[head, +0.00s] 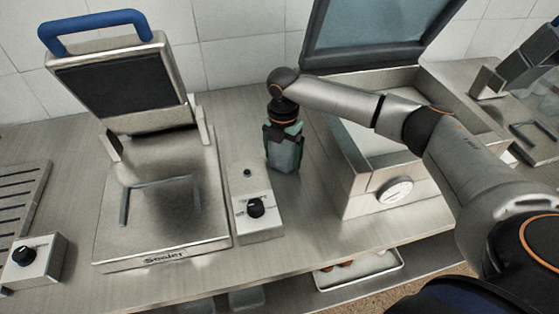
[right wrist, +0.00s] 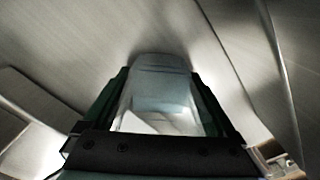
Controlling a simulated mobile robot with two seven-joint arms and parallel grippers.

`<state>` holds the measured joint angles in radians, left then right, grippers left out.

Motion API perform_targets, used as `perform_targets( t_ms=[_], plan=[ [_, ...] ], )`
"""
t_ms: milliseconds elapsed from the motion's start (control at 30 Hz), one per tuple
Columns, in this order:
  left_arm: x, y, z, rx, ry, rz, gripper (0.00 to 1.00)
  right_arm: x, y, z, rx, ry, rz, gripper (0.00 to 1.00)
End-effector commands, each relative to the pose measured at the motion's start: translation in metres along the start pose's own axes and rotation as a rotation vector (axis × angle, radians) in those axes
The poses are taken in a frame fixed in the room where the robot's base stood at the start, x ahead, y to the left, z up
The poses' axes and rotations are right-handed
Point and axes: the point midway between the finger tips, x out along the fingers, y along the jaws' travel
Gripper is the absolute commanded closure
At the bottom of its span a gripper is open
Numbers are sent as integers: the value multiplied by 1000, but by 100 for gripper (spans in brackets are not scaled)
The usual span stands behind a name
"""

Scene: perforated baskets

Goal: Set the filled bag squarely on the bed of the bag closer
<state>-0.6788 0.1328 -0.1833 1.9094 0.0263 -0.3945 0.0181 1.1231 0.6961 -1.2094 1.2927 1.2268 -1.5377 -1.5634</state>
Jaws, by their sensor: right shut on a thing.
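The bag closer (head: 163,205), marked "Sealer", stands on the counter at the left in the head view. Its lid (head: 120,90), with a blue handle, is raised, and a U-shaped bracket lies on its bare metal bed. My right gripper (head: 285,158) points down just right of the closer's control box. It is shut on a pale grey bag (right wrist: 160,95), which shows between its green fingers in the right wrist view. The bag's contents and underside are hidden. I cannot tell whether it touches the counter. My left gripper is not in view.
A control box (head: 259,228) with a black knob stands between bed and gripper. A metal machine (head: 362,195) with a dial and raised lid is at the right. A slatted rack (head: 20,200) and knob box (head: 35,262) are left. A tray (head: 362,272) sits below the counter.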

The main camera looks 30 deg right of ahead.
Motion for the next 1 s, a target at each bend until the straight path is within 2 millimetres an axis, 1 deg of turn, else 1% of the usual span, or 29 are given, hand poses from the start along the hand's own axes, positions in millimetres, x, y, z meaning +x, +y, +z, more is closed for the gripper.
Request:
perform_targets(
  t_ms=[200,367,400,433,667,767,867,1000],
  plan=[
    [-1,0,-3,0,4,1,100,-2,0,0,0,0,2,83],
    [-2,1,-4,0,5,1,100,1,1,0,0,1,2,83],
    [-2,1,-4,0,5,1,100,1,0,0,0,0,2,4],
    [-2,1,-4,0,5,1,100,1,0,0,0,0,2,1],
    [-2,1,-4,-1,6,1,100,1,1,0,0,0,2,0],
    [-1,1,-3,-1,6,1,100,-4,1,0,-1,-1,2,0],
    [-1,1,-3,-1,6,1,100,-17,2,0,-1,-1,5,0],
    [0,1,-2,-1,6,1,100,-46,2,0,-2,-1,6,0]
  ],
)
